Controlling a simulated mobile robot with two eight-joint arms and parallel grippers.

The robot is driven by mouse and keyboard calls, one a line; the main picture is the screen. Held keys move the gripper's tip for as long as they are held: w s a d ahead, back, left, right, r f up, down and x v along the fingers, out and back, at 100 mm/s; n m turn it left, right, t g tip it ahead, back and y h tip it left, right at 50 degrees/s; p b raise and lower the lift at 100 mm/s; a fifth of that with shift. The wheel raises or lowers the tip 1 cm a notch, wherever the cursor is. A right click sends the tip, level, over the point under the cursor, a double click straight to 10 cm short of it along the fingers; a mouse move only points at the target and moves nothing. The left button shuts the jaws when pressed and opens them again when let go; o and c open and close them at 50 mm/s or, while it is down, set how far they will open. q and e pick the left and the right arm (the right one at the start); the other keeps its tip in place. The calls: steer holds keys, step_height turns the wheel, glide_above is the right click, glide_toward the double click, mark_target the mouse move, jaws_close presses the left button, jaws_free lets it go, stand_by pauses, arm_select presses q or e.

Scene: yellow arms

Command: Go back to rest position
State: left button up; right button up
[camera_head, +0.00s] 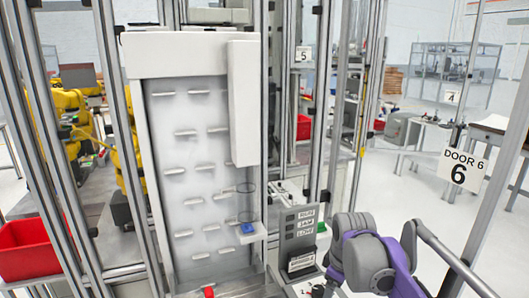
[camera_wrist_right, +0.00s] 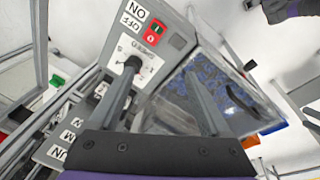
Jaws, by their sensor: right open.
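My right arm (camera_head: 375,262), purple and grey, shows at the lower right of the head view, beside a grey control panel (camera_head: 298,240) with white labels. Its gripper tips cannot be made out there. In the right wrist view my right gripper (camera_wrist_right: 160,75) has its two fingers spread apart with nothing held between them. The left fingertip overlaps a black knob (camera_wrist_right: 134,61) on a light switch panel (camera_wrist_right: 118,42) marked ON and OFF; I cannot tell whether they touch. My left gripper is not in view.
A white pegged board (camera_head: 205,130) stands in a metal frame, with a blue item (camera_head: 247,228) at its lower right. Metal posts (camera_head: 325,100) stand close by. A red bin (camera_head: 30,250) is at left. Open floor (camera_head: 420,200) lies at right, beyond a rail (camera_head: 455,262).

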steer(key=s+f+m+t, duration=0.1)
steer(key=s+f+m, duration=0.4)
steer(key=s, duration=0.6)
steer(key=s+f+m+t, duration=0.2)
steer(key=s+f+m, duration=0.3)
steer(key=s, duration=0.6)
step_height(320, 180, down, 2)
steer(key=shift+d, duration=0.15)
stand_by(0.4)
